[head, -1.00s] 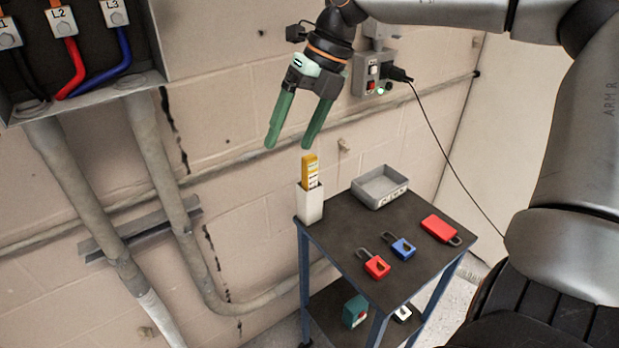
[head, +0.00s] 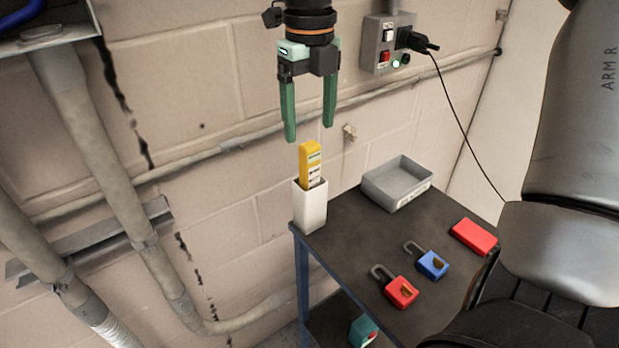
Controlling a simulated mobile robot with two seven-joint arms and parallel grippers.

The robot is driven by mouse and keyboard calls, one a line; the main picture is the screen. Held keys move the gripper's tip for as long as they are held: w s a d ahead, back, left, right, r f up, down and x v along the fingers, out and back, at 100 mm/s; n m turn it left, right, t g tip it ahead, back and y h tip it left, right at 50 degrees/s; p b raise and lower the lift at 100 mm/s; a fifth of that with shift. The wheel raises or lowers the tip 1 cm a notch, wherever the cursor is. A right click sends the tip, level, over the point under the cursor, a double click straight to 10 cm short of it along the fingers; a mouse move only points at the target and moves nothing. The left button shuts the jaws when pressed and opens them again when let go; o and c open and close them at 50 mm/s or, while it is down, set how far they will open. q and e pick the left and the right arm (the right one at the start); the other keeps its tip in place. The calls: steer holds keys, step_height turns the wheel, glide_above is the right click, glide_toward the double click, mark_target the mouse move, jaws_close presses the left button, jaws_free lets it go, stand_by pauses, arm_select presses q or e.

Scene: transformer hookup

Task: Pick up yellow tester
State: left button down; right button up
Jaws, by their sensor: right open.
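The yellow tester (head: 310,161) stands upright in a white holder (head: 311,209) at the back left corner of the cart top. Its upper part shows above the rim, with a white and dark marked face; its lower part is hidden in the holder. My right gripper (head: 309,132) has green fingers pointing down. It is open and empty, just above the tester in the picture, with the fingertips apart on either side of its top. I cannot tell whether they are at the same depth. My left gripper is not in view.
On the dark cart top (head: 345,240) are a grey tray (head: 397,184), a red padlock (head: 401,292), a blue padlock (head: 432,264) and a red block-like item (head: 474,236). A grey switch box (head: 387,45) with a cable hangs on the wall. Conduits (head: 110,190) run at left.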

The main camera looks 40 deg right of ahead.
mark_target(310, 161)
step_height(310, 161, down, 8)
steer(key=shift+f, duration=0.25)
steer(key=shift+r, duration=0.1)
jaws_close()
stand_by(0.6)
